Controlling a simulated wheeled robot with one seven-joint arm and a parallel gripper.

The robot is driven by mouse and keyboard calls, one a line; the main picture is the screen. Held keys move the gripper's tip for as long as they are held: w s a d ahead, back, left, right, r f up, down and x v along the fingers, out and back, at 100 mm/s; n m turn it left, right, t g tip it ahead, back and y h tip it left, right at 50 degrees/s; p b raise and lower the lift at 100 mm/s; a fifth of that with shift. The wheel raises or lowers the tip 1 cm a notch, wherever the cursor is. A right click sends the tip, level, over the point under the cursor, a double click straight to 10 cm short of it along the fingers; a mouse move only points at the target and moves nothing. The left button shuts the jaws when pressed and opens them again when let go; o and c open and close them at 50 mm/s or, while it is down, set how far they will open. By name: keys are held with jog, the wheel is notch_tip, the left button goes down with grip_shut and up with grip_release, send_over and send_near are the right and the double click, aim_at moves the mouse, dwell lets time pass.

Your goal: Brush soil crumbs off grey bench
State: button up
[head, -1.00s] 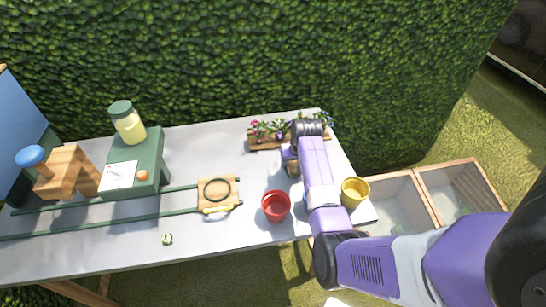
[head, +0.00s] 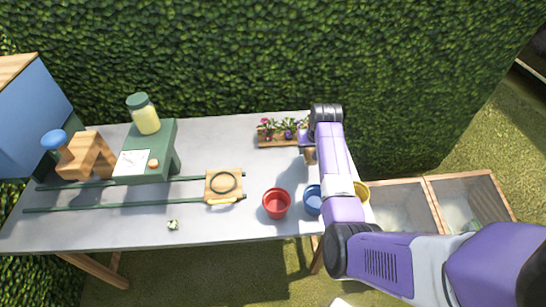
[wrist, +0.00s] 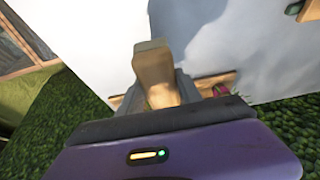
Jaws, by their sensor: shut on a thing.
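The grey bench (head: 145,222) runs across the head view and also shows as a pale surface in the wrist view (wrist: 105,30). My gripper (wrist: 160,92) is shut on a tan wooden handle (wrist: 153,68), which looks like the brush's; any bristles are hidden. In the head view a small brown part (head: 309,156) shows beside my forearm near the bench's right end, with most of the gripper hidden. I cannot make out soil crumbs in either view.
A red pot (head: 276,203), a blue pot (head: 313,200) and a partly hidden yellow pot (head: 362,191) stand near my arm. A flower planter (head: 275,140) stands at the back. A wooden plate (head: 216,192) sits on green rails. A green stand (head: 160,165) bears a jar (head: 144,115).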

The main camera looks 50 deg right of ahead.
jog(key=shift+r, duration=0.95)
